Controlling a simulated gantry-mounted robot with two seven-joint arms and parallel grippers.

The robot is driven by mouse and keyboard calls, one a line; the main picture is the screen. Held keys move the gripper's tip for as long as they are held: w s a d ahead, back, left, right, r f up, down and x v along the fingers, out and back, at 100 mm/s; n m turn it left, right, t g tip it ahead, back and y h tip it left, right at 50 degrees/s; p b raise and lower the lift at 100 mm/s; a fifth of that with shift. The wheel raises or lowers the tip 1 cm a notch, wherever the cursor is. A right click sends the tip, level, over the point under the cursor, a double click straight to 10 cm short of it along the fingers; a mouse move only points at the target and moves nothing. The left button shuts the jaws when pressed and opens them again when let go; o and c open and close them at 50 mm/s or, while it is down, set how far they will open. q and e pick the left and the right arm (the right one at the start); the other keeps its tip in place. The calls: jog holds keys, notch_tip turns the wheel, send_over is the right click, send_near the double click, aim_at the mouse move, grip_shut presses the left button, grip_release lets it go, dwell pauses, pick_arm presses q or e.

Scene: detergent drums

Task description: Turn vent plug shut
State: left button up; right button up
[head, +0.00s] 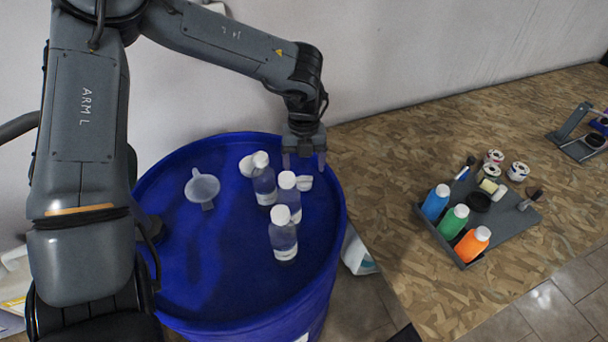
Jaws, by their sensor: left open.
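A large blue drum (215,270) stands upright, with its lid facing up. A white plug (305,183) is on the lid near the right rim, partly hidden behind a bottle. A second white plug or cap (246,166) is near the back rim, partly behind another bottle. I cannot tell for sure which one is the vent plug. My left gripper (305,163) points down just above and behind the right-hand plug, with its fingers apart and nothing seen between them. I cannot tell whether a finger touches the plug. My right gripper is not in view.
Three clear white-capped bottles (283,240) stand on the lid close to the plugs. A translucent funnel (202,187) lies to their left. Right of the drum, a patterned board surface (400,150) carries a grey tray (512,222) with blue, green and orange bottles. The lid's front is clear.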

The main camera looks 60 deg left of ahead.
aim_at(304, 177)
pick_arm(q)
jog(key=shift+f+b, duration=0.3)
jog(key=shift+f, duration=1.65)
jog(key=c, duration=1)
jog(key=shift+c, duration=0.2)
